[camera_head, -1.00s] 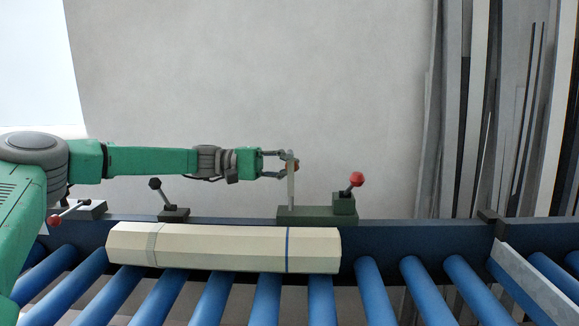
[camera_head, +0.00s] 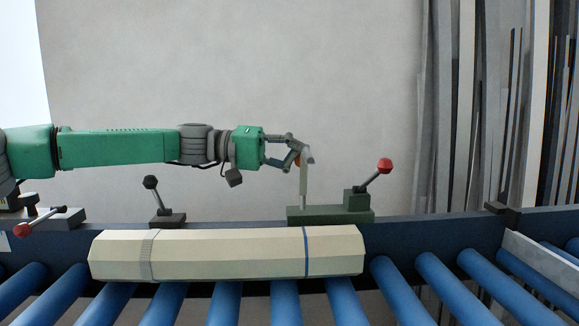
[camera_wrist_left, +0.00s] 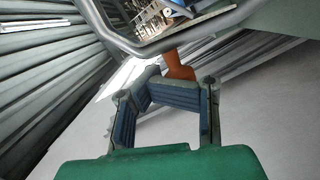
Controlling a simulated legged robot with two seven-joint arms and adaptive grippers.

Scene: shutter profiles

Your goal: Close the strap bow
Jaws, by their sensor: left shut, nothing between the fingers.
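The strap bow (camera_head: 304,187) stands upright as a pale post on a dark green base (camera_head: 330,215) at the back rail, with an orange grip (camera_head: 298,162) near its top. In the left wrist view the bow is a grey curved frame (camera_wrist_left: 165,45) with the orange grip (camera_wrist_left: 179,64) below it. My left gripper (camera_head: 303,156) is at the top of the bow, against or just beside the grip; contact is unclear. Its fingers (camera_wrist_left: 165,92) are shut with nothing between them. My right gripper is not in view.
A cream bundle of profiles (camera_head: 220,254) with a grey and a blue band lies on the blue rollers (camera_head: 400,290). A red-knobbed lever (camera_head: 378,170) stands right of the bow, a black-knobbed lever (camera_head: 154,196) to the left. Tall profiles (camera_head: 480,110) lean at the back right.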

